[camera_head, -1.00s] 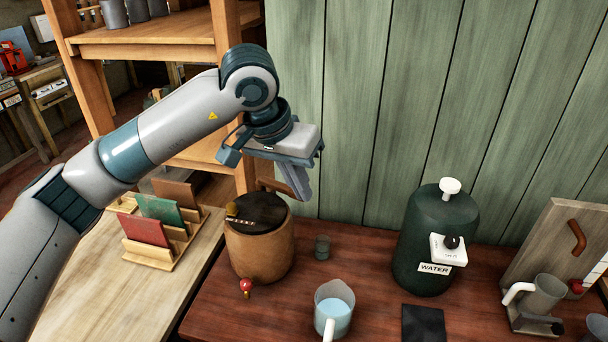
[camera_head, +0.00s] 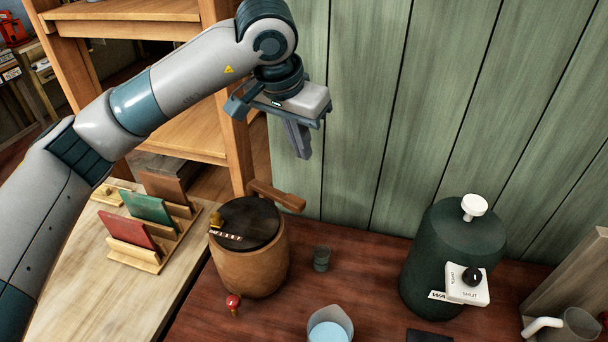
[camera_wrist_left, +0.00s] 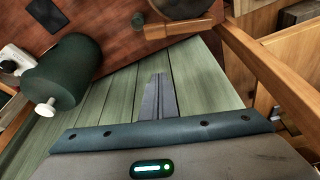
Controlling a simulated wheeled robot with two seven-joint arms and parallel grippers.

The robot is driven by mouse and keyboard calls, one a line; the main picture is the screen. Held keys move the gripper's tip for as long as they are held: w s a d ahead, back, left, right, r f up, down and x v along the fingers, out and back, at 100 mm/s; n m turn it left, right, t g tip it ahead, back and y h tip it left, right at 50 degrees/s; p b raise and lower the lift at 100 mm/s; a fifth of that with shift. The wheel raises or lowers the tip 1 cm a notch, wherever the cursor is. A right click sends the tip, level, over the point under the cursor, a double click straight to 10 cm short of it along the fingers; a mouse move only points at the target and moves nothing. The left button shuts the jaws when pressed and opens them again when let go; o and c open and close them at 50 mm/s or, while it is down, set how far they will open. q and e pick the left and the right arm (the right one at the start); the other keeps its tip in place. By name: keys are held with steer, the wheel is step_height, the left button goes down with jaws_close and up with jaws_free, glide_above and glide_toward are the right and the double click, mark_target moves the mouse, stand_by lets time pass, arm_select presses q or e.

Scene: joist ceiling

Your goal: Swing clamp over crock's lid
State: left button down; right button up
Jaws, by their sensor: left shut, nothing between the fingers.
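The tan crock (camera_head: 250,265) stands at the left end of the dark red table, with a dark round lid (camera_head: 246,220) on top. The wooden clamp arm (camera_head: 277,194) sticks out from the crock's back edge to the right, off to the side of the lid. The wrist view also shows the clamp arm (camera_wrist_left: 182,28) and part of the lid (camera_wrist_left: 180,8). My left gripper (camera_head: 302,152) is shut and empty. It hangs above and behind the clamp arm, near the green wall, apart from it; its fingers also show in the wrist view (camera_wrist_left: 158,98).
A green water dispenser (camera_head: 448,262) stands to the right. A wooden rack (camera_head: 150,255) with coloured cards is left. A shelf post (camera_head: 236,150) rises behind the crock.

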mark_target(276, 195)
arm_select(q)
steer(key=shift+s+a+r, duration=0.1)
steer(key=shift+s+r, duration=0.05)
steer(key=shift+s, duration=0.05)
step_height(276, 195, down, 10)
steer(key=p, duration=0.7)
steer(key=shift+s+a+r, duration=0.15)
steer(key=shift+s+r, duration=0.05)
steer(key=shift+s, duration=0.05)
stand_by(0.6)
